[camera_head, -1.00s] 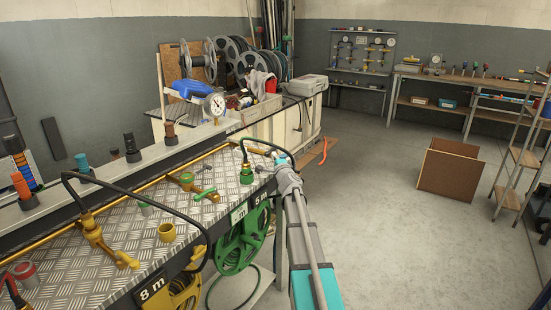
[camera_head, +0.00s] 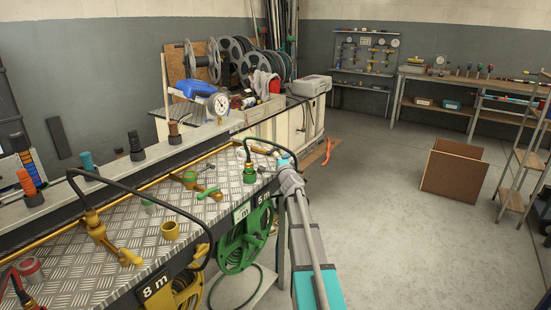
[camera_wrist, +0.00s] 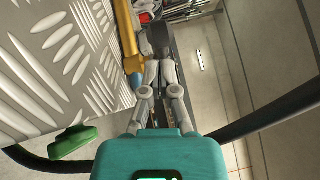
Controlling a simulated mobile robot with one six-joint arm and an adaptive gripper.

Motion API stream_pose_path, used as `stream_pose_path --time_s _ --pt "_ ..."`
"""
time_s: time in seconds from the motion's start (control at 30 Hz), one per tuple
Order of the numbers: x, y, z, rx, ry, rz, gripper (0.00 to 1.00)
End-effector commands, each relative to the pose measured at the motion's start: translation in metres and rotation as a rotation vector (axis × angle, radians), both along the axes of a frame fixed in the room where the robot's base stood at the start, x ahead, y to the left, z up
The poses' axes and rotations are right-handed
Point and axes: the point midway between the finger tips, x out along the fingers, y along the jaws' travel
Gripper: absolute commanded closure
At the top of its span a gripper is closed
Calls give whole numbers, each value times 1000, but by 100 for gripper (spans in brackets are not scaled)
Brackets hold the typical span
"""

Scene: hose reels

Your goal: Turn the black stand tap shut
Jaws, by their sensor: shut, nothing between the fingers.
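In the wrist view, my gripper (camera_wrist: 158,66) is shut and empty, its grey fingers reaching away from the teal palm. A dark grey-black piece (camera_wrist: 159,39) stands just beyond the fingertips, beside a yellow pipe (camera_wrist: 128,40). It looks like part of the black stand tap, but the rest is hidden, so I cannot tell its turn. I cannot tell whether the fingertips touch it. In the head view, my arm reaches to the far right end of the metal-topped bench (camera_head: 185,222), and the fingers are not clearly visible there.
A green tap (camera_head: 249,172) stands near the bench's right end, with a green reel (camera_head: 243,245) below. A yellow tap (camera_head: 105,238) is farther left. A green handle (camera_wrist: 74,141) and a black hose (camera_wrist: 270,112) lie close to my gripper. The floor at right is open around a brown box (camera_head: 453,170).

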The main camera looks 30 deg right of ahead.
Motion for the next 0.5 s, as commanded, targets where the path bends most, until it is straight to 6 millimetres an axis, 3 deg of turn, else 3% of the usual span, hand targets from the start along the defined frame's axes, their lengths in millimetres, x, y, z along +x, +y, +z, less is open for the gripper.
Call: stream_pose_path --time_s 0.13,0.5 --pt "-17 -11 -6 0 1 -7 100" --pt "-80 8 -15 1 2 -11 100"
